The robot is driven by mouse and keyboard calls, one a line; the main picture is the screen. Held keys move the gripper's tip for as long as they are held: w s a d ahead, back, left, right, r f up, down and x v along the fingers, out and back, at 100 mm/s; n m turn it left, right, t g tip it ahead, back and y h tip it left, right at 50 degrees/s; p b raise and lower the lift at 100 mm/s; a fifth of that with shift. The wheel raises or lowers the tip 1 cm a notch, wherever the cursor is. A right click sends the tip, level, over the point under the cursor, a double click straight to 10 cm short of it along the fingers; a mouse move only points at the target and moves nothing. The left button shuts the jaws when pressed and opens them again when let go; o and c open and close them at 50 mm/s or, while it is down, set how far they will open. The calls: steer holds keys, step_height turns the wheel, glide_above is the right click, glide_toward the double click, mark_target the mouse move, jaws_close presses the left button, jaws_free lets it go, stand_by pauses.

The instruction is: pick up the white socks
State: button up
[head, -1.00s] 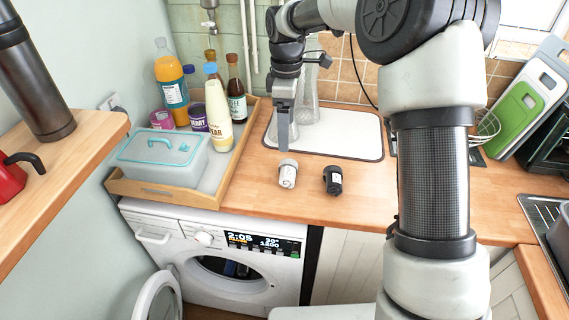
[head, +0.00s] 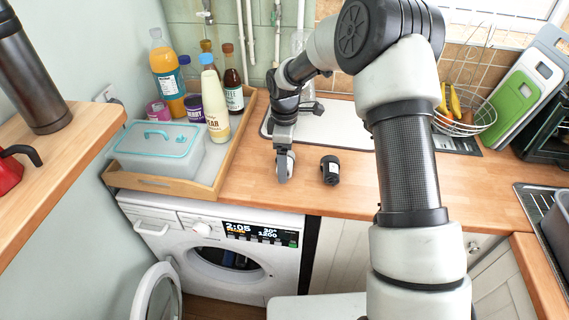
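The white socks (head: 290,161), a small pale roll, stand on the wooden worktop (head: 250,187) in front of the white mat. My gripper (head: 284,172) is down at the white socks, pointing downward. A grey finger covers part of them, so only some of their pale surface shows. I cannot tell whether the fingers are closed on them or just around them. A similar black roll (head: 330,170) with a pale label stands just to the right, apart from my gripper.
A wooden tray (head: 232,150) with bottles and a lidded box (head: 160,150) stands to the left. The white mat (head: 345,125) lies behind. A wire basket (head: 470,118) with yellow fruit is at the right. The washing machine (head: 215,250) below has its door open.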

steer(key=shift+f, duration=0.55)
steer(key=c, duration=1.1)
steer(key=shift+c, duration=0.2)
